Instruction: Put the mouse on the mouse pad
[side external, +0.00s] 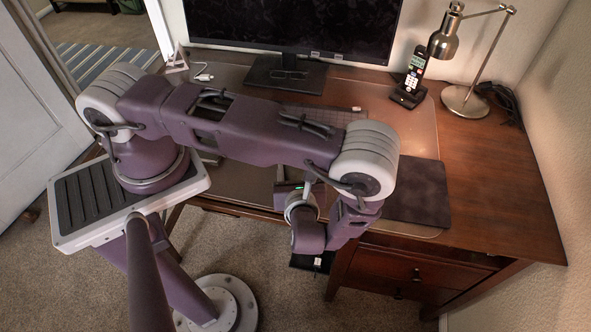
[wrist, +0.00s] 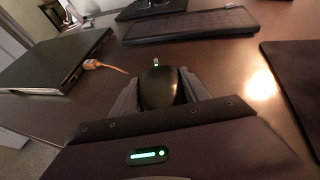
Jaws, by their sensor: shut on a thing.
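The dark computer mouse (wrist: 158,88) sits between the two grey fingers of my gripper (wrist: 159,77) in the wrist view. The fingers are shut on its sides. Whether the mouse touches the desk or is held just above it, I cannot tell. The mouse pad (side external: 418,193) is a dark flat rectangle on the right part of the desk, bare where visible. Its edge also shows at the right of the wrist view (wrist: 296,75), apart from my gripper and to its right. In the side view my arm hides the mouse and the fingers.
A black keyboard (wrist: 190,25) lies beyond the mouse. A closed dark laptop (wrist: 52,58) is at the left, with an orange cable (wrist: 104,66) beside it. A monitor (side external: 293,30), phone (side external: 410,80) and lamp (side external: 465,98) stand at the back. Desk between mouse and pad is clear.

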